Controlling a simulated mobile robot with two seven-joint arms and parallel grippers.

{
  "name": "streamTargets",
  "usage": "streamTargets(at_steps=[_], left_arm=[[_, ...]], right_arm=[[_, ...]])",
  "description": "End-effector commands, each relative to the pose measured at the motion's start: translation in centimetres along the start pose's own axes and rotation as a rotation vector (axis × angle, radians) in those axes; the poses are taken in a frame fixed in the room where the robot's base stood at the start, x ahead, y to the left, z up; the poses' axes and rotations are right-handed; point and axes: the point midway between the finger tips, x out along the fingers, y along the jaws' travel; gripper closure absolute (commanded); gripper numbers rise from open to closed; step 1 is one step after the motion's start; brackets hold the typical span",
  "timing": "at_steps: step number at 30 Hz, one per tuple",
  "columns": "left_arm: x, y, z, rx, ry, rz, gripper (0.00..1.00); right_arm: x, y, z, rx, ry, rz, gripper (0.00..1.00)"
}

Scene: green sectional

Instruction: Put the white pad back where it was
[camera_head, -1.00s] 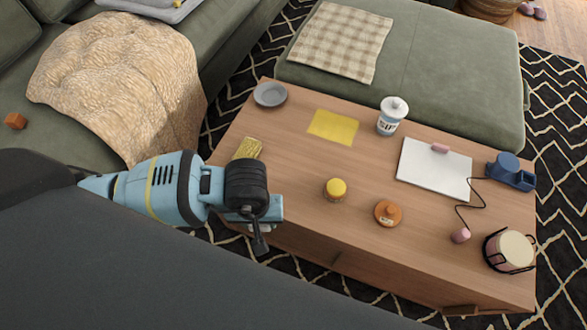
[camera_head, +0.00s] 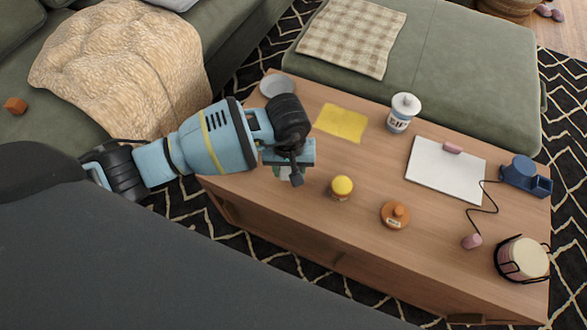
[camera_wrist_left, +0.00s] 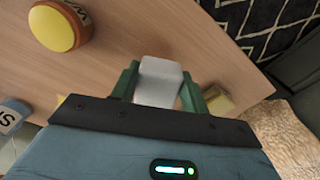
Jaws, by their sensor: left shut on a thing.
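My left gripper (camera_head: 289,174) is above the left part of the wooden table (camera_head: 330,240). In the left wrist view its green fingers (camera_wrist_left: 160,85) are shut on a small whitish block with rounded corners, which I take as the white pad (camera_wrist_left: 159,78). In the head view the pad is mostly hidden by the gripper. Whether it touches the table I cannot tell. A yellow square sheet (camera_head: 341,123) lies flat on the table beyond the gripper. My right gripper is not in view.
A yellow-lidded jar (camera_head: 341,187) and an orange lidded pot (camera_head: 395,215) stand right of the gripper. A grey dish (camera_head: 277,86) is behind it. Farther right are a white canister (camera_head: 403,112), a white board (camera_head: 440,177) and a blue holder (camera_head: 524,178).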

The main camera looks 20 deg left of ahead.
Motion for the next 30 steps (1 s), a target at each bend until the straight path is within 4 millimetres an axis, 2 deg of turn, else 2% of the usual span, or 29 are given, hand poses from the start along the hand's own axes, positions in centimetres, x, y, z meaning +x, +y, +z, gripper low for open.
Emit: streamTargets(at_steps=[3,6,12,21,30], left_arm=[[0.3,0.6,-1.4,-0.001,0.000,0.000,0.73],[0.2,0.8,-1.8,0.001,-0.001,0.000,0.73],[0.5,0.8,-1.8,0.000,-0.001,0.000,0.73],[3.8,0.8,-1.7,0.001,-0.003,0.000,0.73],[3.8,0.8,-1.8,0.002,0.001,0.000,0.73]], right_arm=[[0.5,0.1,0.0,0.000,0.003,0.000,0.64],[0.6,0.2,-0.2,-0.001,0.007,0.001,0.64],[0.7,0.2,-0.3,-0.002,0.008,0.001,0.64],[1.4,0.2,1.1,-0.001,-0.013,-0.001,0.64],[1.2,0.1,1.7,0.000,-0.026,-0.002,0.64]])
